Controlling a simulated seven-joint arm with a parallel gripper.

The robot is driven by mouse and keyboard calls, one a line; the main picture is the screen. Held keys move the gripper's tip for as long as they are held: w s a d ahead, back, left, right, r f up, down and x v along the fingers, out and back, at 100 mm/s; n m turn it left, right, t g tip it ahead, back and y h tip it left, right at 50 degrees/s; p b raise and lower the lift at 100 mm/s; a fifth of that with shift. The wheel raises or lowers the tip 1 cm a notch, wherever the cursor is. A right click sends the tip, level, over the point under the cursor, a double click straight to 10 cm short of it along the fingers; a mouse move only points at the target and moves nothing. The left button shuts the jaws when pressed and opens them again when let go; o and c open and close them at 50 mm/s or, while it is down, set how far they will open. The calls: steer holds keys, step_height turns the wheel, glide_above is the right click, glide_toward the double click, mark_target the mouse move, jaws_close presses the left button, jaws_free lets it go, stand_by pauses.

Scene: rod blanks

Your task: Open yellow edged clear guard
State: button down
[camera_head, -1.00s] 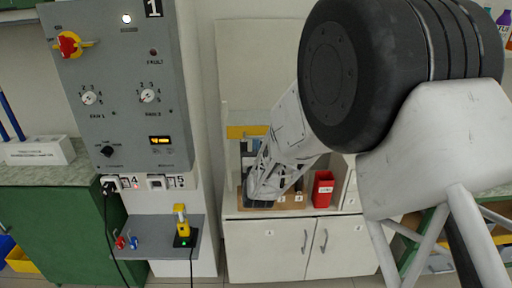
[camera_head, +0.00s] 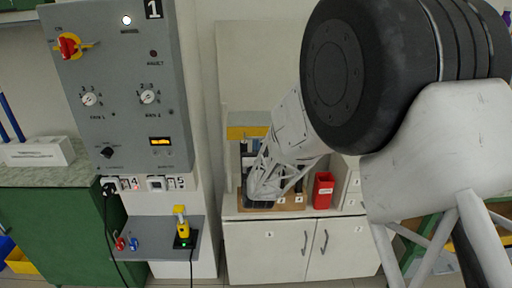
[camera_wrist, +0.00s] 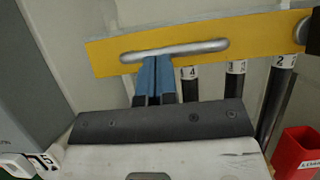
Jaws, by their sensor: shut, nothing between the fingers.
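The guard's yellow edge (camera_wrist: 245,45) runs across the top of the wrist view, with a long silver handle (camera_wrist: 190,48) on it. The clear panel itself is hard to make out. In the head view the yellow edge (camera_head: 247,132) shows above the cabinet, partly behind my arm. My gripper (camera_wrist: 156,62) has blue fingertips, shut together with nothing between them. The tips overlap the handle's lower left part in the picture; I cannot tell whether they touch it. In the head view the fingertips are not clearly visible.
Dark rods with white number collars, such as 3 (camera_wrist: 236,68) and 2 (camera_wrist: 284,62), stand behind the guard. A red bin (camera_wrist: 297,152) is at the lower right. A grey control panel (camera_head: 125,90) and a shelf with a yellow device (camera_head: 181,222) stand left.

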steer(key=shift+r+g, duration=0.4)
steer(key=shift+r, duration=0.15)
steer(key=r+g, duration=0.2)
steer(key=r, duration=0.1)
steer(key=w+r+g, duration=0.1)
steer(key=r+g, duration=0.2)
steer(key=r, duration=0.1)
steer(key=w+r+g, duration=0.1)
steer(key=r+g, duration=0.2)
steer(key=r, duration=0.1)
steer(key=shift+w+r, duration=0.1)
steer(key=shift+r, duration=0.05)
steer(key=w+r, duration=1.1)
stand_by(0.8)
steer(key=shift+s, duration=0.25)
stand_by(0.4)
steer(key=s+r, duration=0.7)
steer(key=s, duration=0.3)
steer(key=shift+s+r, duration=0.15)
steer(key=shift+s, duration=0.1)
stand_by(0.4)
